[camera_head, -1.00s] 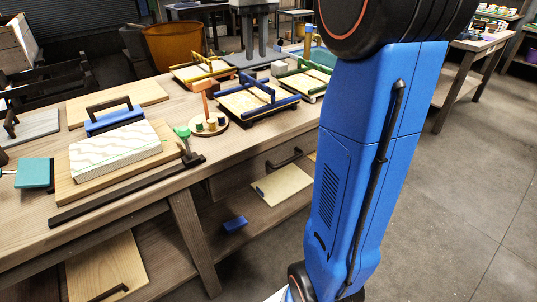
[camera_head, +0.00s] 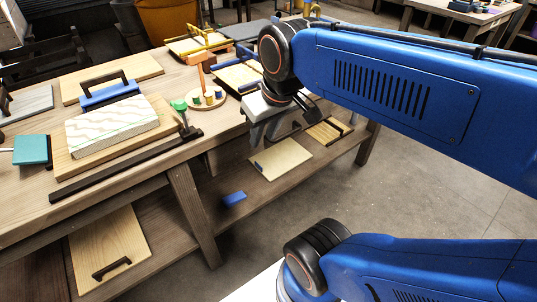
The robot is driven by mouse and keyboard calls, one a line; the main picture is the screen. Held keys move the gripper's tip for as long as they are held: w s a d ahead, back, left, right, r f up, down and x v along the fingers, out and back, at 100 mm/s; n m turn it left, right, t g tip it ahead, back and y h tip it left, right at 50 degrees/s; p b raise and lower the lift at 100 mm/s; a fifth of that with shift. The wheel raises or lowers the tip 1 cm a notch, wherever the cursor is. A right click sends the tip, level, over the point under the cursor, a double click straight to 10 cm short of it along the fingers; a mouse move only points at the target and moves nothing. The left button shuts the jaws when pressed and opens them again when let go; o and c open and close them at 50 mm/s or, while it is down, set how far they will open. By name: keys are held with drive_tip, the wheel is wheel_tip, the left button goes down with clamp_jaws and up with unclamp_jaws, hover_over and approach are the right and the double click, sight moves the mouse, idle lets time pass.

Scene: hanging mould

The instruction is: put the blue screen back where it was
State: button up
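A tan screen panel (camera_head: 236,76) lies at the back right of the workbench. In the earlier view it carries a blue frame and bar; now my arm hides most of that blue part. My gripper (camera_head: 264,133) is grey and points down at the bench's front edge, near the dark drawer handle. Its fingers are small and partly merged with the dark shapes behind, so I cannot tell whether they are open or shut. Nothing blue shows between them. A yellow-framed screen (camera_head: 198,45) lies farther back on the bench.
A white patterned block (camera_head: 112,128) sits on a board, with a blue holder (camera_head: 110,94) behind it. A green-topped tool (camera_head: 180,106) and a round stand (camera_head: 207,103) are to its right. The lower shelf holds boards (camera_head: 281,158) and a blue block (camera_head: 234,198).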

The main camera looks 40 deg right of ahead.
drive_tip(key=shift+t, duration=0.3)
drive_tip(key=s+f, duration=0.1)
drive_tip(key=f, duration=0.1)
drive_tip(key=s+a+f, duration=0.1)
drive_tip(key=s+f, duration=0.1)
drive_tip(key=shift+s+f, duration=0.1)
drive_tip(key=shift+f, duration=0.05)
idle(0.9)
